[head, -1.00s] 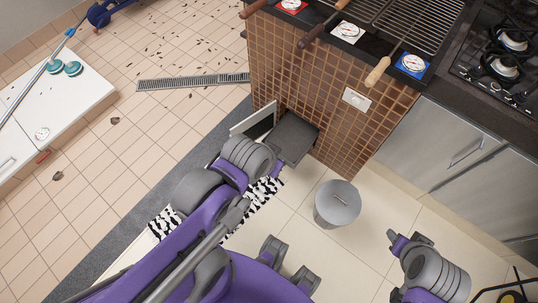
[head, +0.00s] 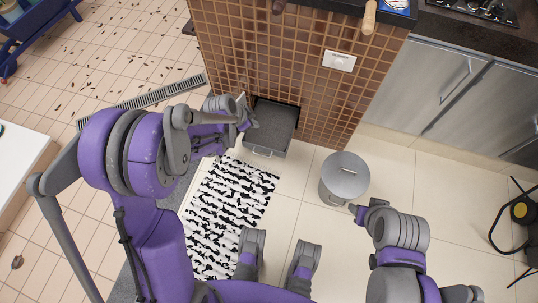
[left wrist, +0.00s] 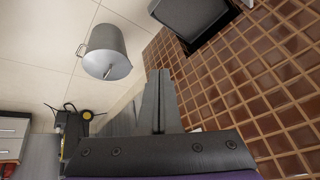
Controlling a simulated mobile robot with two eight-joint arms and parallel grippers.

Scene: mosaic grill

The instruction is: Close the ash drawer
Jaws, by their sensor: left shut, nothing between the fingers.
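The ash drawer (head: 272,125) is a dark grey open-topped tray that stands pulled out of the low opening in the brown tiled grill base (head: 330,105). Its front with a bar handle (head: 262,153) faces me. My left gripper (head: 250,122) is at the drawer's left side, shut and empty; I cannot tell whether it touches the drawer. In the left wrist view the shut fingers (left wrist: 158,100) show with nothing between them, and part of the drawer (left wrist: 195,15) shows at the top. My right gripper (head: 360,212) is low beside the bin, its fingers unclear.
A grey lidded metal bin (head: 344,180) stands right of the drawer. A black-and-white patterned mat (head: 230,215) lies on the floor in front. Steel cabinets (head: 425,85) line the right. Pale floor between mat and bin is clear.

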